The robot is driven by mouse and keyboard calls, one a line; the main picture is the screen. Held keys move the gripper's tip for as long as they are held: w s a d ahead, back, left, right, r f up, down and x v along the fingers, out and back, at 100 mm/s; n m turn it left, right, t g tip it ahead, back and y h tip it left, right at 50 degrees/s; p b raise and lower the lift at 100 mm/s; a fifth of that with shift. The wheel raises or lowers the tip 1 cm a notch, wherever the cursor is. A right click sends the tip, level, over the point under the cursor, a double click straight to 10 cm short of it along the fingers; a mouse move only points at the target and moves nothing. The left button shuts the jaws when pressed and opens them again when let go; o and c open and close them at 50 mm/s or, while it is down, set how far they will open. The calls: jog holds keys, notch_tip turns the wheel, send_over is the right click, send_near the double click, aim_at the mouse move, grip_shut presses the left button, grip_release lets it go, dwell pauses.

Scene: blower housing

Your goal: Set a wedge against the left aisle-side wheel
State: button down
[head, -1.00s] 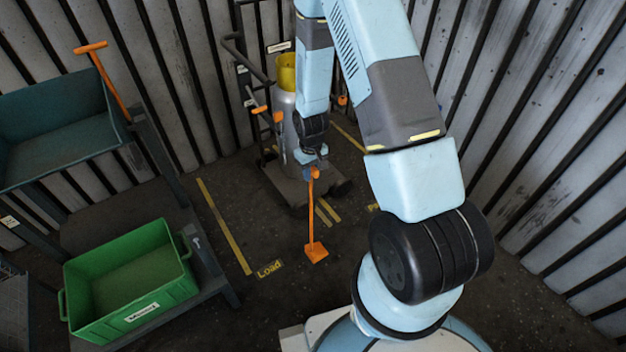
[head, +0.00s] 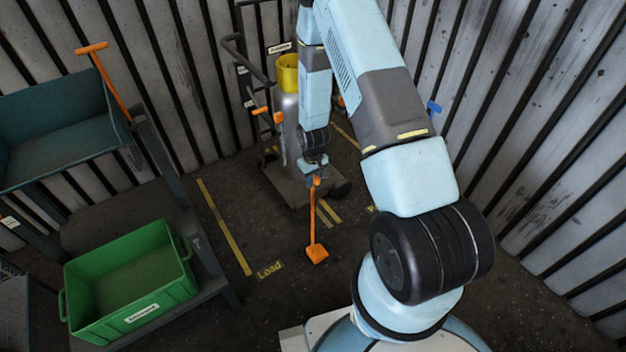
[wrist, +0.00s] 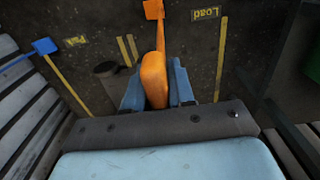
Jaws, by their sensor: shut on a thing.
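An orange wedge (head: 317,254) with a long orange handle hangs below my gripper (head: 316,180), its block near or on the floor in front of the cart; contact is unclear. My gripper is shut on the top of the handle, which also shows between the blue fingers (wrist: 157,88) in the wrist view. The wedge block (wrist: 153,9) is at the top of that view. A dark cart (head: 283,190) carries a grey cylinder with a yellow top (head: 288,75). A dark wheel (head: 341,188) shows at the cart's right; I cannot make out the left aisle-side wheel.
A green bin (head: 130,280) sits on a rack at the left, with a teal tray (head: 55,125) above it. Yellow lines and a "Load" mark (head: 269,269) are on the floor. A blue-handled thing (head: 433,107) is by the right wall. The floor around the wedge is clear.

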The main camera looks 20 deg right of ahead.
jog(key=c, duration=1)
grip_release()
jog(key=shift+o, duration=0.2)
notch_tip(320, 180, up, 12)
jog(key=shift+r, duration=0.1)
jog(key=s+d+r+m+t, duration=0.1)
jog(key=s+r, duration=0.2)
jog(key=r, duration=1.1)
jog(key=s+d+r+m+t, duration=0.1)
jog(key=s+r+t, duration=0.1)
jog(key=r, duration=1.1)
jog(key=s+r+t, duration=0.1)
jog(key=s+r, duration=0.7)
jog(key=s, duration=0.3)
jog(key=s+r+m+t, duration=0.1)
jog(key=s+r, duration=0.8)
jog(key=s, duration=0.2)
jog(key=shift+d+m+t, duration=0.3)
jog(key=shift+d, duration=0.15)
